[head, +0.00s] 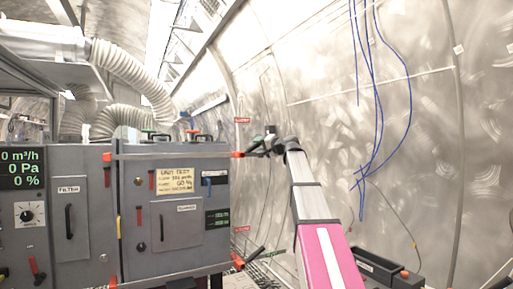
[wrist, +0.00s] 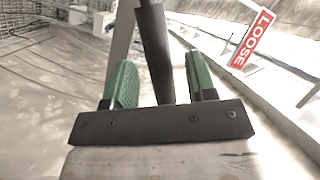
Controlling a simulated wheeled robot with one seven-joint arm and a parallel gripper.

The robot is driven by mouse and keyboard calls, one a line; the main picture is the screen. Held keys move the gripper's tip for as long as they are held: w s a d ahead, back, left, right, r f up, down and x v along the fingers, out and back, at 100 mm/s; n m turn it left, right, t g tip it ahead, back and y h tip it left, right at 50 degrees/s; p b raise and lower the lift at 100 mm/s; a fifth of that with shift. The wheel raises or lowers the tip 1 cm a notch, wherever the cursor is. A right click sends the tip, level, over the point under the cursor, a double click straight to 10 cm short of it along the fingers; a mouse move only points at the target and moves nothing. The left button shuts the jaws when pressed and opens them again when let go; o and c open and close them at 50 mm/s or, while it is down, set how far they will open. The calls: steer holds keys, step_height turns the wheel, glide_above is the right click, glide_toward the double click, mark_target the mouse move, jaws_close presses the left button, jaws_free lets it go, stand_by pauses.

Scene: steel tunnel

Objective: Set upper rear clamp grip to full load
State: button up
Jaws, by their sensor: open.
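The upper rear clamp (head: 238,155) shows in the head view as a small red-orange part at the top right corner of the grey cabinet, with a dark grip beside it. My gripper (head: 270,145) is at this grip, small and partly merged with it. In the wrist view my gripper (wrist: 161,82) has two green pads, set apart. A dark round bar (wrist: 154,45), seemingly the clamp grip, runs between them, with gaps visible on both sides. A red sign reading LOOSE (wrist: 252,40) is at upper right. The bar's far end is out of frame.
The grey cabinet (head: 150,262) carries a yellow note (head: 180,180), levers and readouts. A lower clamp (head: 238,260) sits at its lower right corner. Blue cables (head: 373,100) hang on the curved steel wall at right. A dark tray (head: 375,268) lies at lower right.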

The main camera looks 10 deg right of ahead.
steer(key=shift+x, duration=1)
jaws_close()
steer(key=shift+w+d+f+m+t+y, duration=0.2)
steer(key=shift+f+m+t, duration=0.4)
steer(key=shift+f+m, duration=0.75)
steer(key=shift+s+d+f+m+t+y, duration=0.1)
steer(key=shift+d+f+m+t, duration=0.45)
steer(key=shift+m, duration=1.2)
steer(key=shift+a+f, duration=0.2)
steer(key=shift+f, duration=0.2)
jaws_free()
